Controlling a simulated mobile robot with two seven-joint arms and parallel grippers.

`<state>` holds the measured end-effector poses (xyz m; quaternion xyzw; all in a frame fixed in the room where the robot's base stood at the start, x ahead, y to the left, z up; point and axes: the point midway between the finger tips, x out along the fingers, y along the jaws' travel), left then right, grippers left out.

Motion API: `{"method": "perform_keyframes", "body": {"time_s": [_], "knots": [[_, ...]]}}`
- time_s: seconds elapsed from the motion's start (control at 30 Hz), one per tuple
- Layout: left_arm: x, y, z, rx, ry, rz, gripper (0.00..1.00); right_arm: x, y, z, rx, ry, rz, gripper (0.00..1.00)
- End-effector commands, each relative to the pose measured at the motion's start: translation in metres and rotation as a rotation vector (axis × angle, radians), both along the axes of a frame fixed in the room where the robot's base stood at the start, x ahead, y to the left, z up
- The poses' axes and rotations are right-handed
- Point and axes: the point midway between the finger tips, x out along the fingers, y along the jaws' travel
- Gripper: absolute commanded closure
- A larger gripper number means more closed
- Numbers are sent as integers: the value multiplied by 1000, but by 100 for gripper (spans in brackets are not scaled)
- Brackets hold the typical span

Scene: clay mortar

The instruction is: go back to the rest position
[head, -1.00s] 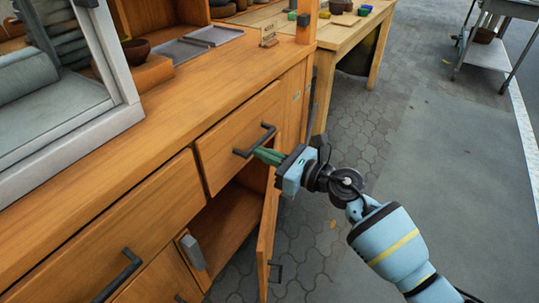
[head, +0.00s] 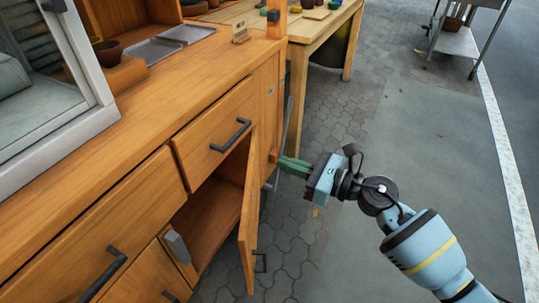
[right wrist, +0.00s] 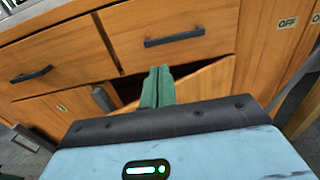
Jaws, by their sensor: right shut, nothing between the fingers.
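My right gripper (head: 292,166) has green fingers and a pale blue body. It is shut and empty, in the air to the right of the open cabinet door (head: 250,205) in the head view. In the right wrist view its closed fingers (right wrist: 157,86) point toward the cabinet front. The upper right drawer (head: 217,135) has a dark handle (head: 231,136), and the fingers are apart from that handle. My left gripper is not in view.
The wooden cabinet (head: 140,105) fills the left side, with its lower compartment (head: 210,215) open. A wooden table (head: 325,32) stands behind it. A metal cart (head: 457,42) stands at the upper right. The paved ground on the right is clear.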

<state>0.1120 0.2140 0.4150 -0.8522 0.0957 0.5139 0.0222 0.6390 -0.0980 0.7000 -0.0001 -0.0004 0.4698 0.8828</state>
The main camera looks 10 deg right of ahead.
Motion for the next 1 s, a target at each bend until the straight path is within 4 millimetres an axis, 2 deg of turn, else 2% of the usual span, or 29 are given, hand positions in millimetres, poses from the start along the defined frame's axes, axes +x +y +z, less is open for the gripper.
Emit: {"method": "perform_keyframes", "body": {"time_s": [0.2,0.63,0.77,1.0], "knots": [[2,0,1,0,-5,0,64,-10,-14,-1,-1,2,1,100],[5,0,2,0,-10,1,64,-14,-15,-5,24,25,-5,100],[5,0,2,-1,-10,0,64,-31,-13,-23,159,151,-38,100],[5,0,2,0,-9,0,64,-87,-27,-81,627,594,-195,100]]}}
